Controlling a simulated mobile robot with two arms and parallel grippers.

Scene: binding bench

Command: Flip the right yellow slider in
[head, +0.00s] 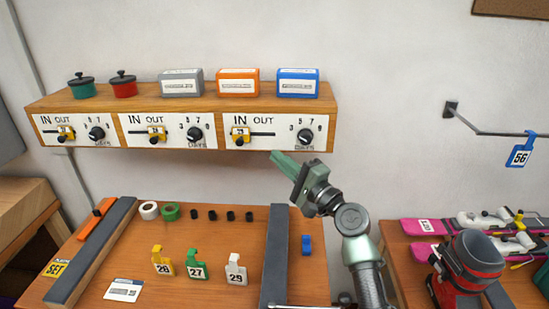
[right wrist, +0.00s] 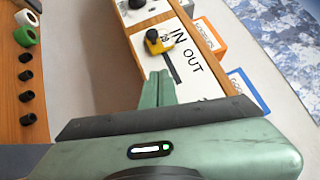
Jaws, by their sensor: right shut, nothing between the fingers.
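The right yellow slider (head: 240,134) is on the right white panel (head: 262,122), at the left end of its dark slot, below the word IN. It also shows in the right wrist view (right wrist: 157,42), at the IN end of the slot. My right gripper (head: 277,157) is shut and empty. Its fingertips are at the panel's lower edge, below the right end of the slot and apart from the slider. In the right wrist view the shut fingers (right wrist: 158,88) point toward the panel. My left gripper is not in view.
The middle slider (head: 156,134) and left slider (head: 66,134) sit under OUT. A black dial (head: 305,137) is right of the slot. Boxes and small pots stand on the wooden shelf (head: 143,104). Numbered tags (head: 195,268) stand on the bench below. A wall hook holds a blue tag (head: 521,152).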

